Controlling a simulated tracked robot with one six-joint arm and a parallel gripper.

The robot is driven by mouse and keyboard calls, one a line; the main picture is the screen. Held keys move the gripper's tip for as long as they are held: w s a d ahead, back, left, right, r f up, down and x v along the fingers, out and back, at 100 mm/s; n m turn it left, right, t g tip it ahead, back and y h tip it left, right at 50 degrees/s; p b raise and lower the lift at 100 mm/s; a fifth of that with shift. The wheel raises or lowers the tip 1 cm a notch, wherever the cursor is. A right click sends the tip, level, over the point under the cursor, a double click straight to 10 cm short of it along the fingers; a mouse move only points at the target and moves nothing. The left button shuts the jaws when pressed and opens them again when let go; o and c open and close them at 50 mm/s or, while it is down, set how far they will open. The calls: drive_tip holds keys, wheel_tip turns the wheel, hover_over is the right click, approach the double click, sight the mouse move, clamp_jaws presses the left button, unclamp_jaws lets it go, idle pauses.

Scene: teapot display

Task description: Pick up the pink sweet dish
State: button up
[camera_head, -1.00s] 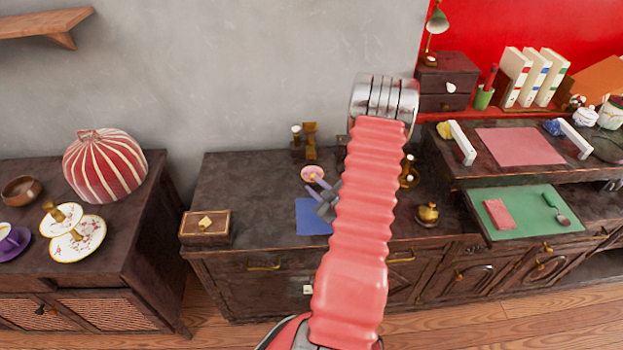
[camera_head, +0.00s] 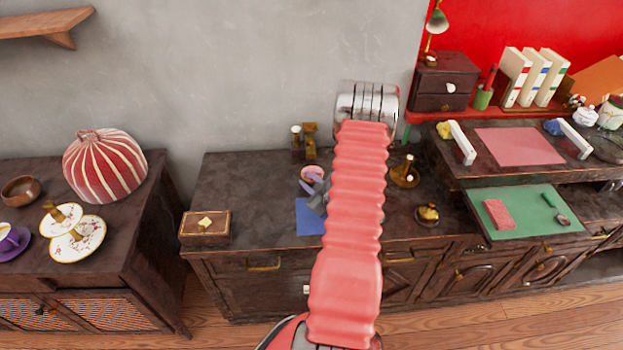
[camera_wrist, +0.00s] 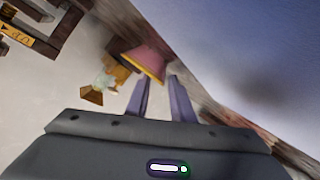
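The pink sweet dish (camera_head: 309,170) stands on the dark wooden cabinet, left of my arm, and is partly covered by my gripper (camera_head: 314,188). In the wrist view the pink dish (camera_wrist: 148,62) has a gold-coloured rim and lies just beyond my fingertips. My gripper (camera_wrist: 159,80) is open there, its two purple-grey fingers apart with nothing seen between them. Whether a finger touches the dish I cannot tell.
A blue mat (camera_head: 309,217) lies in front of the dish. Brass pieces (camera_head: 310,141) stand behind it. A brass candle holder (camera_head: 406,174) is right of my arm, and a wooden box (camera_head: 205,227) is at the cabinet's left front. The cabinet top between box and dish is clear.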

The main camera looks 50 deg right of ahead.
drive_tip(key=shift+c, duration=0.4)
clamp_jaws()
wheel_tip(320, 180, up, 10)
idle(0.9)
idle(0.5)
